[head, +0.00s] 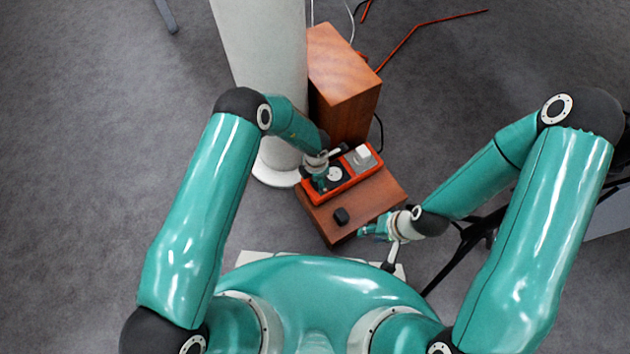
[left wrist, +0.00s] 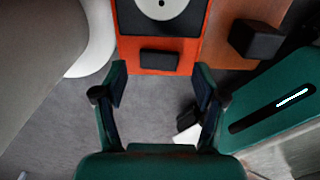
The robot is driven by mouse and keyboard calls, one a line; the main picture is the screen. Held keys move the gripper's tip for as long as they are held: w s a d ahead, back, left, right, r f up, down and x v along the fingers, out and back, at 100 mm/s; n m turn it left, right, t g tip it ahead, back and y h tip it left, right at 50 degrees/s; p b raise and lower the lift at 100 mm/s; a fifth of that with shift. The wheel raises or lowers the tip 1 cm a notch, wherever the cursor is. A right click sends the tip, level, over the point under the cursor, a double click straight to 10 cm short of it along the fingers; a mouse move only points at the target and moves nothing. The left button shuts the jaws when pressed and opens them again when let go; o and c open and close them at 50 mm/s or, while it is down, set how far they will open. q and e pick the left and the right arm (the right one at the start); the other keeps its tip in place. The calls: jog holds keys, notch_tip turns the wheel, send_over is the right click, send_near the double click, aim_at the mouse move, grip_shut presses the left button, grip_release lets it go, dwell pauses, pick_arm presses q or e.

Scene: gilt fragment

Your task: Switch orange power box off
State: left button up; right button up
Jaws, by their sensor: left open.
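The orange power box (head: 352,183) lies on a low brown wooden block in the head view. It fills the top of the left wrist view (left wrist: 193,52), with a round white socket (left wrist: 162,6) in a black panel and a black rectangular switch (left wrist: 159,60) near its closest edge. My left gripper (head: 319,178) is at the box's left end and covers part of it. In the left wrist view the open, empty fingers (left wrist: 161,74) spread to either side of the switch. My right gripper (head: 372,232) is by the block's right front edge; its fingers are too small to read.
A small black block (head: 341,216) sits on the low wooden block (head: 375,197). A taller wooden cabinet (head: 343,80) and a white column (head: 262,60) stand behind. A white plug (head: 362,155) sits at the box's right end. Orange cable (head: 400,45) runs over grey floor.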

pick_arm(q)
notch_tip(320, 180, up, 10)
dwell(0.4)
dwell(0.3)
